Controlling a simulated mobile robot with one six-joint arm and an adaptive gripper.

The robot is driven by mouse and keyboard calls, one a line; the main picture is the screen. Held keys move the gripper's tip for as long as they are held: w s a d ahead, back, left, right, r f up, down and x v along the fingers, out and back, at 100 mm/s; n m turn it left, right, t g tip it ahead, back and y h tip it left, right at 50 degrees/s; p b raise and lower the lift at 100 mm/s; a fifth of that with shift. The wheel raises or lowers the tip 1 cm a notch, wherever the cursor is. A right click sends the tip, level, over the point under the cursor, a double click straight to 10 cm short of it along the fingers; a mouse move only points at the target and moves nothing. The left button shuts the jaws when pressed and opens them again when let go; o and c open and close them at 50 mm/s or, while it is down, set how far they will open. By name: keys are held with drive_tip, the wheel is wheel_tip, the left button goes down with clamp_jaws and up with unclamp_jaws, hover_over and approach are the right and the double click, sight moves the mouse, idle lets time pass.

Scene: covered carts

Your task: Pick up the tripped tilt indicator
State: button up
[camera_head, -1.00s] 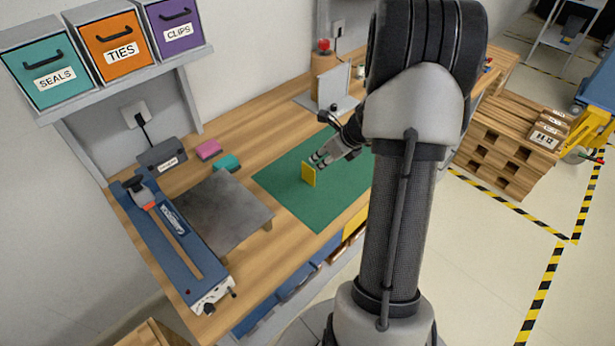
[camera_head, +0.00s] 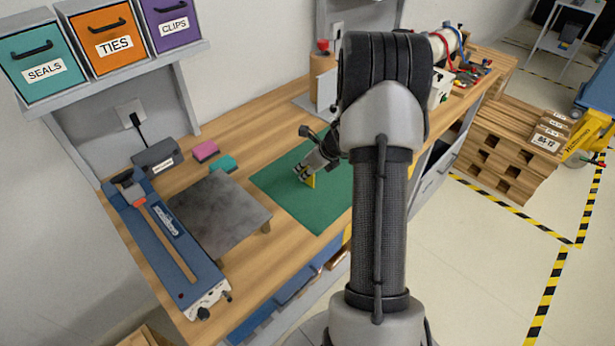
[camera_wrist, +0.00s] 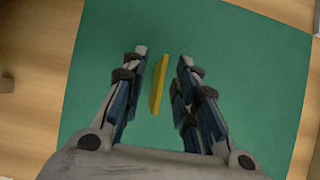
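A thin yellow plate-like piece (camera_head: 311,180) stands on edge on the green mat (camera_head: 290,205). In the wrist view the yellow piece (camera_wrist: 158,84) lies between my two fingers, with green showing on both sides of it. My gripper (camera_wrist: 160,75) is open and neither finger appears to touch the piece. In the head view my gripper (camera_head: 303,172) is over the mat at the yellow piece and hides part of it. I see no marking that tells whether it is a tripped tilt indicator.
A grey raised plate (camera_head: 220,215) and a blue sealer-like device (camera_head: 165,240) stand left of the mat. A pink block (camera_head: 205,150) and a teal block (camera_head: 222,163) lie behind the plate. Labelled bins (camera_head: 105,40) sit on the shelf above. The mat's front is clear.

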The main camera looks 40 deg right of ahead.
drive_tip(key=shift+c, duration=0.3)
clamp_jaws()
drive_tip(key=shift+r, duration=0.1)
wheel_tip(320, 180, up, 20)
drive_tip(key=p, duration=0.9)
